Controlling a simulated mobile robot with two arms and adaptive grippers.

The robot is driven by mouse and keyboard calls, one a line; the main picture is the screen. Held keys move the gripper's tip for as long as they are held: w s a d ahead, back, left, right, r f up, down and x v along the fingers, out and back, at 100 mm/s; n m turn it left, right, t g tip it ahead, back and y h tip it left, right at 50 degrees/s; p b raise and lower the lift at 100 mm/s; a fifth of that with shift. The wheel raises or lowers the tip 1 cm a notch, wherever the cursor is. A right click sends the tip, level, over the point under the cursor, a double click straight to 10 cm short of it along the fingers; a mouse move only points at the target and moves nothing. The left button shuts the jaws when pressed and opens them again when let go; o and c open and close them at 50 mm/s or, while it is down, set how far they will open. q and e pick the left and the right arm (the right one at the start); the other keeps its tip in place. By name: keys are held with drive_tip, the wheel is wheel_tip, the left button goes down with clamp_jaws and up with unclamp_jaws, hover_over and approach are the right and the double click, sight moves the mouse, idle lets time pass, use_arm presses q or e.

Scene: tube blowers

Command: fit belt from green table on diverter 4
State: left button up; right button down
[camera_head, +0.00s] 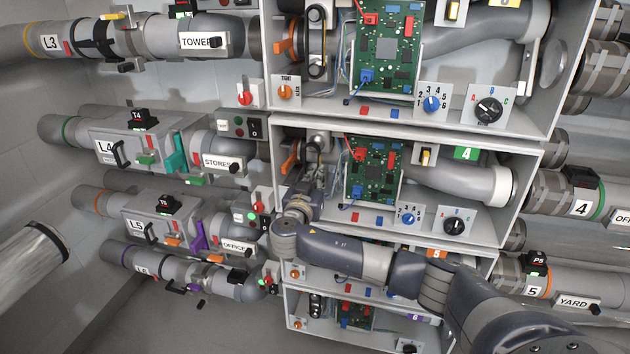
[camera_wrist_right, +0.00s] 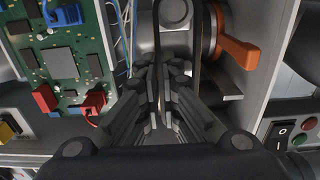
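Diverter 4 is the middle open grey box, marked by a green 4 plate (camera_head: 466,153). Inside its left part are an orange lever (camera_head: 290,157) and a dark belt-like strip (camera_head: 312,151) at the upper pulley. My right gripper (camera_head: 316,178) is inside the box, just below that strip. In the right wrist view, its fingers (camera_wrist_right: 165,75) point at the pulley area and stand close together. A dark strip (camera_wrist_right: 158,35) runs down toward the narrow gap between them. The fingers hide its lower part, so I cannot tell whether they grip it. The green table and left gripper are out of view.
A green circuit board (camera_head: 373,170) stands right of my gripper, with loose blue wires (camera_wrist_right: 122,40) beside it. The orange lever (camera_wrist_right: 236,48) and box side wall are close on the other side. Another diverter with a fitted belt (camera_head: 316,40) is above.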

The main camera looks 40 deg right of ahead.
idle(0.7)
drive_tip(key=shift+b, duration=0.45)
drive_tip(key=shift+f+b, duration=0.1)
drive_tip(key=shift+b, duration=0.3)
drive_tip(key=shift+b+x, duration=0.95)
drive_tip(key=shift+x, duration=0.25)
idle(0.4)
drive_tip(key=shift+s+d+b, duration=0.1)
drive_tip(key=shift+b, duration=0.4)
idle(0.8)
drive_tip(key=shift+b, duration=0.4)
